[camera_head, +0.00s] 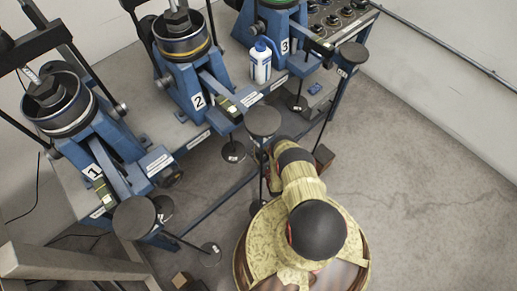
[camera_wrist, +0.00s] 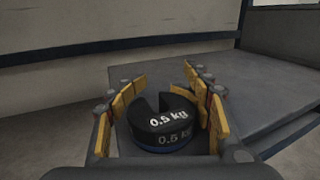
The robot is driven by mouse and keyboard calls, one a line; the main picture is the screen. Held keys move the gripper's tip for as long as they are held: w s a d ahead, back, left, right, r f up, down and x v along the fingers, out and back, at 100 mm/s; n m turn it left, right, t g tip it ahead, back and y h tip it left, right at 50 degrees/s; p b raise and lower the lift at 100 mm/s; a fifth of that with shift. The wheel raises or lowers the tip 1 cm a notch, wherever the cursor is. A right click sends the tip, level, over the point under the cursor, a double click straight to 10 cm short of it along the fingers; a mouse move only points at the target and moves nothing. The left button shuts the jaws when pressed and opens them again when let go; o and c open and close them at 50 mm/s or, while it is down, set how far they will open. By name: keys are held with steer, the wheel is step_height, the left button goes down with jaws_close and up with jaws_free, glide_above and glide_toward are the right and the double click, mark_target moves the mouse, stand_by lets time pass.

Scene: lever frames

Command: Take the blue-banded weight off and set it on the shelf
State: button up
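The blue-banded weight (camera_wrist: 165,122) is a black slotted disc marked 0.5 kg, with a blue band low on its side. In the wrist view it lies between the yellow-padded fingers of my gripper (camera_wrist: 163,88), with its slot facing away from me. The pads stand close on both sides; I cannot tell whether they press on it. A flat grey surface (camera_wrist: 150,70) shows beyond and below; I cannot tell whether the weight touches it. In the head view my arm hides the weight and most of my gripper.
Blue lever frames numbered 1 (camera_head: 95,171), 2 (camera_head: 198,101) and 3 (camera_head: 285,46) stand on a grey bench. A white bottle (camera_head: 260,63) stands between frames 2 and 3. A round dark disc (camera_head: 263,121) is close beside my arm. Open floor (camera_head: 420,180) lies right.

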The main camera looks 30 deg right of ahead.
steer(key=o, duration=0.3)
steer(key=shift+f, duration=0.1)
steer(key=shift+o, duration=0.2)
steer(key=shift+v, duration=3.75)
